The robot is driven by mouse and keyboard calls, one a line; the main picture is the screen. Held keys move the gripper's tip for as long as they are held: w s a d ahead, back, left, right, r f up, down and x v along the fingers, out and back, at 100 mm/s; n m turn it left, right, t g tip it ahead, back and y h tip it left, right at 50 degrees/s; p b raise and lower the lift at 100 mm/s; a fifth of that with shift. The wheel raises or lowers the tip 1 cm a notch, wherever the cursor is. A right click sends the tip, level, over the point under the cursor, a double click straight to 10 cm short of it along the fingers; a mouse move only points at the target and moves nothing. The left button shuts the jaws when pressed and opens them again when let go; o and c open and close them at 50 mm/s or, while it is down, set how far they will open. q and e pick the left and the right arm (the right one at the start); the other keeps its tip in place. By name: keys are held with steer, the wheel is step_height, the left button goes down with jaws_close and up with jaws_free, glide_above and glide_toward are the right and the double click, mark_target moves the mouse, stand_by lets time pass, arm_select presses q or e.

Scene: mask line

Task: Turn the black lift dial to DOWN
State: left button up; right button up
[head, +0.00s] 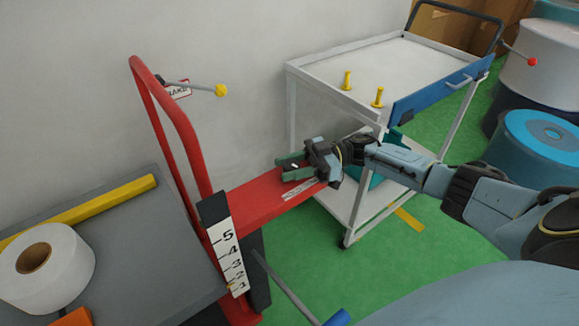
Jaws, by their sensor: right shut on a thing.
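My right gripper (287,167), with green fingers, reaches in from the right over the red panel (252,200) of the lift. It is shut on the black lift dial, which is mostly hidden between the fingers; a small white mark shows there. I cannot read which way the dial points. A white label strip (300,189) lies on the panel just in front of the gripper, its text too small to read. My left gripper is not in view.
A number scale (229,258) and red handle rail (160,100) stand left. A yellow-knobbed lever (220,90) sits near the wall. A white trolley (350,62) with yellow pegs stands behind the gripper. A white roll (62,268) lies on the grey platform (150,240). Green floor is partly clear.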

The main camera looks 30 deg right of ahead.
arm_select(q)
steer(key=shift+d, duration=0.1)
arm_select(e)
steer(key=shift+w+d+r, duration=0.1)
steer(key=shift+d+r, duration=0.1)
steer(key=shift+r, duration=0.15)
steer(key=o, duration=0.9)
steer(key=shift+o, duration=0.3)
steer(key=shift+f, duration=0.1)
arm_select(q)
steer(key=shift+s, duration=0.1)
arm_select(e)
steer(key=shift+s+d+f, duration=0.1)
steer(key=shift+s+d, duration=0.1)
steer(key=shift+d, duration=0.2)
steer(key=v, duration=0.3)
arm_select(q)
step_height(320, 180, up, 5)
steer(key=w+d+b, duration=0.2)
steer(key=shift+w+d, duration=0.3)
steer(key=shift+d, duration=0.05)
arm_select(e)
steer(key=v, duration=0.9)
steer(key=shift+d, duration=0.25)
